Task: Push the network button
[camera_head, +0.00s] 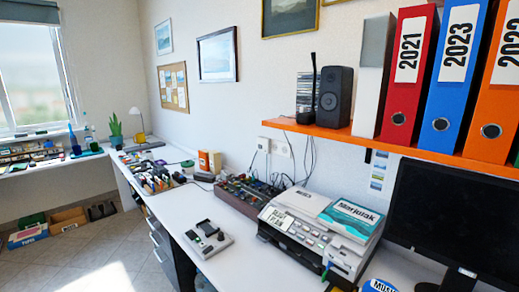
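No button marked network can be made out in this view; labels are too small to read. A white printer-like machine (297,232) stands on the white desk, with a row of small keys along its sloped front. A small grey control box (207,238) with dark parts on top lies on the desk to its left. Neither of my grippers is in view.
A black monitor (455,215) stands at the right under an orange shelf (405,147). The shelf holds a black speaker (335,88) and large red, blue and orange binders. Tools and small items crowd the desk further left. Bare desk (235,272) lies in front of the printer-like machine.

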